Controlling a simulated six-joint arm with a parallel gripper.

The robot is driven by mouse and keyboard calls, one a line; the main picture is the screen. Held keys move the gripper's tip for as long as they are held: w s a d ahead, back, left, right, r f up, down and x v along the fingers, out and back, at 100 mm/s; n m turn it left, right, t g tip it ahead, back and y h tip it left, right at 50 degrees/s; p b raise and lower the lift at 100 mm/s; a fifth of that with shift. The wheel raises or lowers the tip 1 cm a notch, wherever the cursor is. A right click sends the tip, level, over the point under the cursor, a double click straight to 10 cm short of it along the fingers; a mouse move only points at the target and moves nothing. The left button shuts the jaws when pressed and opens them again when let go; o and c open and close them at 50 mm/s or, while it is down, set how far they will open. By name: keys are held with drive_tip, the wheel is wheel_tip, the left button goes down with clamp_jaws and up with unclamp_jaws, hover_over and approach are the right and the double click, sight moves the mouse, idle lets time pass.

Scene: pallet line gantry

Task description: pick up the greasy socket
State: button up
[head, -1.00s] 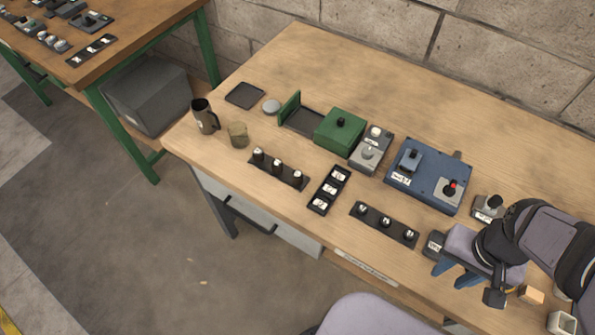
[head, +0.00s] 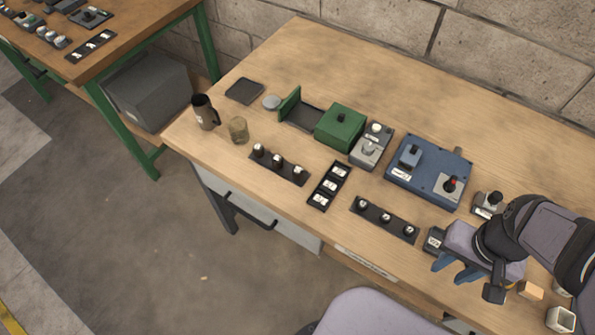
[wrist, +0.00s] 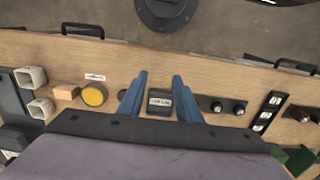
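Small sockets stand on dark rails on the wooden bench. I cannot tell which socket is greasy. My gripper (head: 458,271) is at the right front of the bench, right of the nearer rail. In the wrist view its blue fingers (wrist: 158,84) are apart with nothing held. A small labelled dark block (wrist: 160,104) shows between them, below the fingers.
A blue box (head: 430,172), a green box (head: 340,127), a labelled rack (head: 315,197), a mug (head: 205,112) and a jar (head: 238,130) stand on the bench. An orange block (wrist: 66,93) and a yellow disc (wrist: 95,95) lie beside my gripper. A chair (head: 370,312) stands in front.

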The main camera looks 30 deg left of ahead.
drive_tip(key=o, duration=0.3)
